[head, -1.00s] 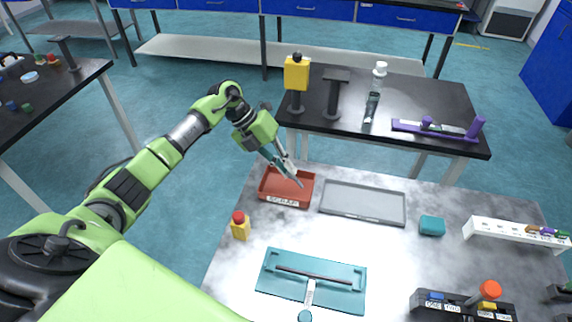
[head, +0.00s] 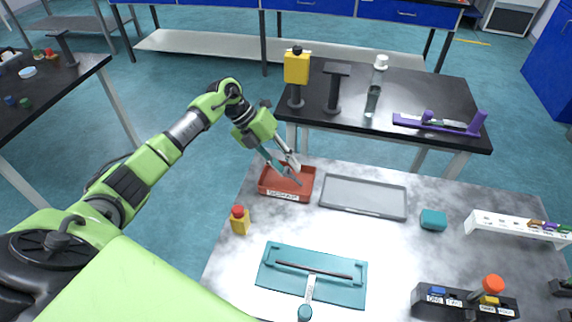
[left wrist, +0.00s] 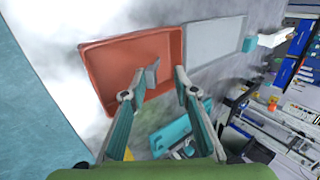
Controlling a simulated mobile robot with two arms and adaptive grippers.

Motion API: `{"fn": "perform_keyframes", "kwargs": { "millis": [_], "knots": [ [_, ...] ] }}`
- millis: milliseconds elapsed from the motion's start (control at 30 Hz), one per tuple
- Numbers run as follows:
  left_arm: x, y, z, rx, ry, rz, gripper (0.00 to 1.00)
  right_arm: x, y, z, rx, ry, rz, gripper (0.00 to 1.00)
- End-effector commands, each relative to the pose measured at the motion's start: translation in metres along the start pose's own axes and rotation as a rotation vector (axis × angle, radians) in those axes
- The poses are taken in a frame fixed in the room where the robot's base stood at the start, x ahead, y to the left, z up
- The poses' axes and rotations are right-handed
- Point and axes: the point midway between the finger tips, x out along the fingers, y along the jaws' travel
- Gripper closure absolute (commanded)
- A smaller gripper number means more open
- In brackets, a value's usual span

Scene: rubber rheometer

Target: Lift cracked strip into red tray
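The red tray (head: 287,195), labelled SCRAP, sits at the far left corner of the marbled bench. It also shows in the left wrist view (left wrist: 104,78). My left gripper (head: 297,175) points down over this tray. In the left wrist view its two fingers (left wrist: 166,78) are spread apart, with a gap between them and the tray behind. My right gripper is not in view.
A grey tray (head: 364,198) lies right of the red tray. A yellow bottle with a red cap (head: 240,221), a teal plate with a bar (head: 312,275) and a teal block (head: 433,220) stand nearer. A white rack (head: 515,226) is at right.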

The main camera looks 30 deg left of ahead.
Motion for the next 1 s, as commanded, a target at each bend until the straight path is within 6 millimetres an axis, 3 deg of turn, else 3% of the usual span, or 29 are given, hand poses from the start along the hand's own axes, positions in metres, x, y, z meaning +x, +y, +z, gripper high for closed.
{"fn": "perform_keyframes", "kwargs": {
  "millis": [167,400,600,1000],
  "knots": [
    [-0.026,0.001,0.001,0.0,-0.004,0.003,0.73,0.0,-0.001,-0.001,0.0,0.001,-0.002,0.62],
    [-0.078,0.0,0.001,0.0,-0.004,0.001,0.73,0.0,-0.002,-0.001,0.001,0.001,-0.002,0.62],
    [-0.108,0.001,0.001,0.0,-0.003,0.001,0.73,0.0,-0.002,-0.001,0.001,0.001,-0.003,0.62],
    [-0.118,0.0,0.0,0.0,0.0,0.0,0.73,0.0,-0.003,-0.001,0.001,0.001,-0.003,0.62]
  ]
}}
